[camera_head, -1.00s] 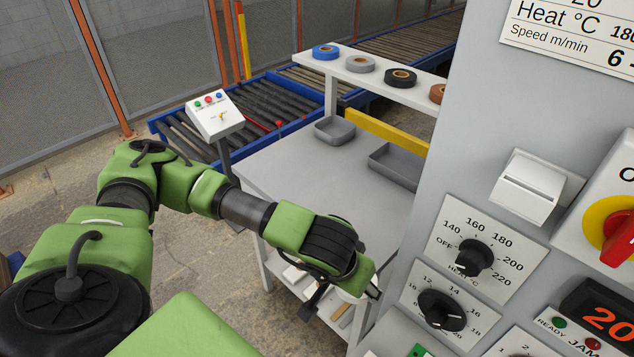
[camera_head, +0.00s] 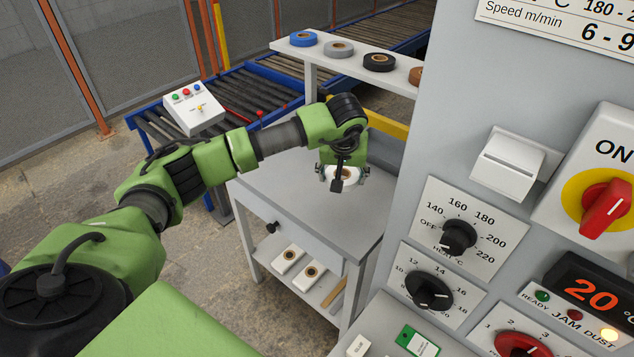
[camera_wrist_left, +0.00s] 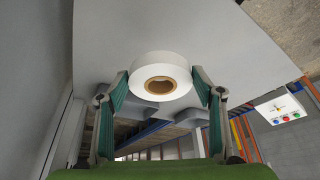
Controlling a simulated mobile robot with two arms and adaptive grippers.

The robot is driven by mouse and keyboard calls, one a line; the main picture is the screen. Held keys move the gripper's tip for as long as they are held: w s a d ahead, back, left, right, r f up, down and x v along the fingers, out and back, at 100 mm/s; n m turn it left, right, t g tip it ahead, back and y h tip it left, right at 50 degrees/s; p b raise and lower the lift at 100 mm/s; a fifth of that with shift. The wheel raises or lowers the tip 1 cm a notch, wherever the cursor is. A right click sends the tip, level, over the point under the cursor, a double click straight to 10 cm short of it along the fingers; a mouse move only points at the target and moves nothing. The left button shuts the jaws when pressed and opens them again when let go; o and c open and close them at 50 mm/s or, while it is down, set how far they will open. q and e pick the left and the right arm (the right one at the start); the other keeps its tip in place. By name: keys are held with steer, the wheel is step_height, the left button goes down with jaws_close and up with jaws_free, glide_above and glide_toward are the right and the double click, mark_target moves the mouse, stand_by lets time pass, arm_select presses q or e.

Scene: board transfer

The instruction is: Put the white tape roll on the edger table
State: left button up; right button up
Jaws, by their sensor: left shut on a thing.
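The white tape roll (camera_wrist_left: 160,65) has a brown core and sits between the two green-padded fingers of my left gripper (camera_wrist_left: 161,82). My left gripper (camera_head: 342,168) is shut on it in the head view, over the grey table top (camera_head: 295,200) beside the machine. The roll (camera_head: 351,174) is partly hidden there by the gripper. I cannot tell whether it touches the table top. My right gripper is not in view.
A raised shelf (camera_head: 325,57) at the table's back carries several tape rolls. A grey bin (camera_head: 383,150) and a yellow bar lie behind the gripper. The large grey machine (camera_head: 450,110) stands close on the right. The table's front left is clear.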

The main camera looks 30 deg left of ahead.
arm_select(q)
steer(key=p, duration=0.1)
glide_above(340, 205)
steer(key=s, duration=0.1)
steer(key=f, duration=0.4)
steer(key=shift+s+d+f, duration=0.2)
steer(key=shift+d+f, duration=0.05)
steer(key=shift+f, duration=0.05)
steer(key=shift+f+p, duration=0.75)
steer(key=shift+f, duration=1.7)
steer(key=o, duration=1.1)
steer(key=shift+o, duration=0.2)
steer(key=shift+r, duration=0.1)
steer(key=shift+r, duration=0.1)
steer(key=b+v, duration=0.3)
steer(key=v, duration=0.9)
steer(key=shift+b, duration=0.3)
